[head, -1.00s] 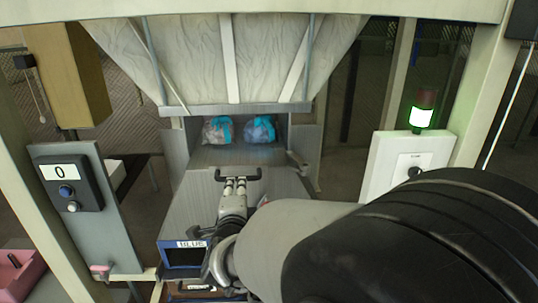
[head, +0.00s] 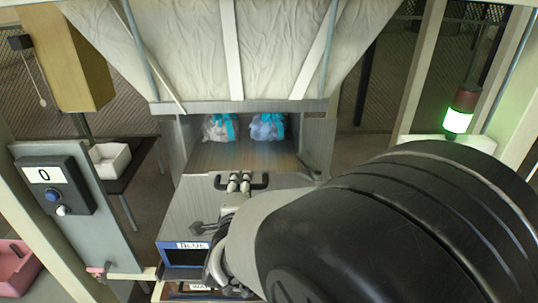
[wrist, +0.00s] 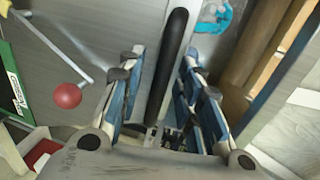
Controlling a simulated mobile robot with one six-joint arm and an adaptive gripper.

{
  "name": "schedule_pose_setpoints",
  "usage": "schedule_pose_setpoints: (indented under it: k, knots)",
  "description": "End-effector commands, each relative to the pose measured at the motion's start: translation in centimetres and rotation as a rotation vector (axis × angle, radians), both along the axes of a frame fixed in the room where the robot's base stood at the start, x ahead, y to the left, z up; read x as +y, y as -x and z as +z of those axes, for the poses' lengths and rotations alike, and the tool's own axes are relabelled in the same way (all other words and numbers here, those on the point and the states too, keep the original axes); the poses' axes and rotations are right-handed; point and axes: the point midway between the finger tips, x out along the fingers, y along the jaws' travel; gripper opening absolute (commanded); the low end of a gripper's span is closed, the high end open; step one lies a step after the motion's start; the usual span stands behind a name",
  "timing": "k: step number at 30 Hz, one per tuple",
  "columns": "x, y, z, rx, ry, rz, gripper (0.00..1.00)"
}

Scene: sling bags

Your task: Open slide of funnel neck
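The slide is a grey metal plate (head: 195,207) below the funnel (head: 200,50), with a black bar handle (head: 259,182) at its far edge. The handle also crosses the wrist view as a dark bar (wrist: 170,60). My gripper (head: 240,180) is at the handle. In the wrist view my gripper (wrist: 165,75) has its blue-padded fingers apart, one on each side of the bar, with gaps showing. Two clear-and-blue bags (head: 218,128) (head: 267,127) lie in the channel beyond the plate, under the funnel mouth. My arm hides the plate's right near part.
A box labelled BLUE (head: 187,256) is at the near end. A control panel (head: 52,185) reading 0 stands left. A green-lit signal lamp (head: 458,120) is at right. A lever with a red ball (wrist: 67,95) is beside the fingers in the wrist view. Frame posts stand at both sides.

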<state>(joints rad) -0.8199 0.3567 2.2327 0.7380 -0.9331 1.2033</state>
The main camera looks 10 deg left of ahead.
Motion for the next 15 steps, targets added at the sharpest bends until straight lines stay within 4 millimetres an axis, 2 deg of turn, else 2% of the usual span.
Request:
schedule_pose_setpoints:
  k: [2,15]
  knots:
    - [-0.01,-0.01,-0.01,0.0,0.0,0.0,0.3]
    - [-0.01,-0.01,0.0,0.0,0.0,0.0,0.01]
